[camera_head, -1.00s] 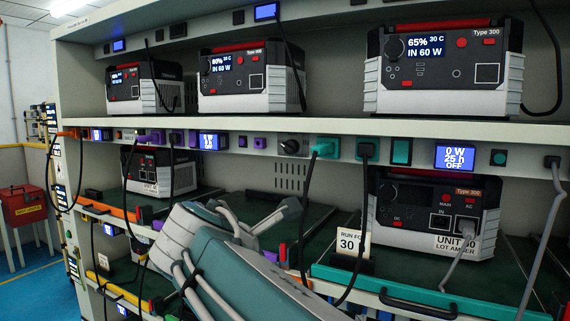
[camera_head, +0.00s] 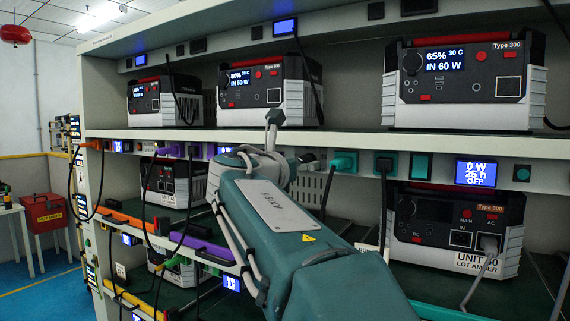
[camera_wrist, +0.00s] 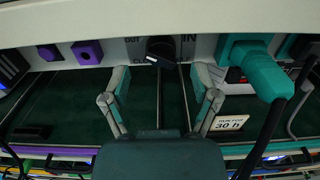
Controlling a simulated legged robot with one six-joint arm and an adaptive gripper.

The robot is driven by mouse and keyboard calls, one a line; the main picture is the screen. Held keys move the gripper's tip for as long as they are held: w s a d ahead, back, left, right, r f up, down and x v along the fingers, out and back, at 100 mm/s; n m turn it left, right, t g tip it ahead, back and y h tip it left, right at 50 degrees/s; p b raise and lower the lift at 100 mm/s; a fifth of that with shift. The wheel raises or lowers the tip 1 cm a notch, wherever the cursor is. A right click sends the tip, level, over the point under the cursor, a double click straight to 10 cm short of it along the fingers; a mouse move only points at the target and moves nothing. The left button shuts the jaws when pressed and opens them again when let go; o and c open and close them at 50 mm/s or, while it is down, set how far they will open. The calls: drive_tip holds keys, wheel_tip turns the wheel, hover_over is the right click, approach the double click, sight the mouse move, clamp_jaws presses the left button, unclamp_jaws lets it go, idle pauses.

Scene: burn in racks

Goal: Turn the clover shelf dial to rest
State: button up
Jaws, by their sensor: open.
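The dial (camera_wrist: 160,50) is a black knob with a pale mark on the shelf-edge panel in the wrist view. "OUT" and "IN" are printed above it, and a partly hidden label starting "CL" is beside it. My gripper (camera_wrist: 160,76) is open, its fingers to the left and right of the dial and apart from it, with nothing between them. In the head view the dial (camera_head: 306,158) is partly hidden behind my arm, just left of the teal plug (camera_head: 343,161). I cannot read the dial's exact setting.
A large teal plug with a black cable (camera_wrist: 256,68) is close right of my gripper. Purple sockets (camera_wrist: 88,52) are to the left. A "RUN FOR 30 h" card (camera_wrist: 230,122) stands on the shelf below. Power units (camera_head: 465,85) fill the upper shelf.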

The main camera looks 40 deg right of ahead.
drive_tip(key=shift+x, duration=1.3)
drive_tip(key=shift+s+a, duration=0.1)
clamp_jaws()
drive_tip(key=shift+m, duration=0.4)
drive_tip(key=m, duration=0.5)
drive_tip(key=shift+m, duration=0.3)
drive_tip(key=m, duration=0.5)
drive_tip(key=shift+m, duration=0.3)
